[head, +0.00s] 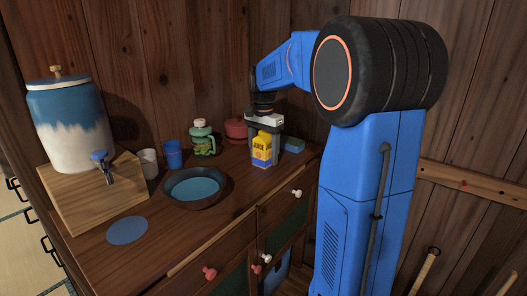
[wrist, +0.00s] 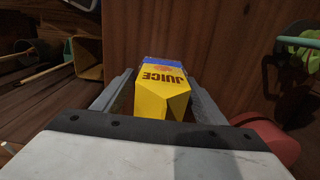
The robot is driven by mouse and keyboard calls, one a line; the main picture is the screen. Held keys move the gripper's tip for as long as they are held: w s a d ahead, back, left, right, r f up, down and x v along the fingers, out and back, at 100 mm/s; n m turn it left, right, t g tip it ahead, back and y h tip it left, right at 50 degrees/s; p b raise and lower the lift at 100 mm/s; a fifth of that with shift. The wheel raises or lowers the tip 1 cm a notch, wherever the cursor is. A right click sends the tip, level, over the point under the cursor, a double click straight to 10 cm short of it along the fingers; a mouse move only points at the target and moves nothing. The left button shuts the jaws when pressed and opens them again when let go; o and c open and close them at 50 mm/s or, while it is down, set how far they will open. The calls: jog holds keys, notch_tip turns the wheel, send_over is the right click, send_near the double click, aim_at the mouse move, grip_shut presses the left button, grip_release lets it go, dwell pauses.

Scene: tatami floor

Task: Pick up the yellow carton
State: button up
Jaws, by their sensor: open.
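The yellow carton (head: 261,152) stands upright on the wooden cabinet top, near its right end. It has a blue lower part and the word JUICE, which also reads upside down on the carton in the wrist view (wrist: 162,90). My gripper (head: 264,140) points down over the carton from above. Its two grey fingers (wrist: 162,100) lie on either side of the carton, which sits between them. The jaws are open, and I cannot tell whether either finger touches the carton.
A blue sponge-like block (head: 293,145) lies just right of the carton. A red pot (head: 236,130) and a green-patterned jar (head: 203,140) stand to its left. A dark bowl (head: 180,202), blue cup (head: 173,154), white cup (head: 149,163) and large dispenser (head: 70,125) stand further left.

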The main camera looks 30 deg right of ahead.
jog(key=shift+f, duration=0.2)
jog(key=c, duration=1.4)
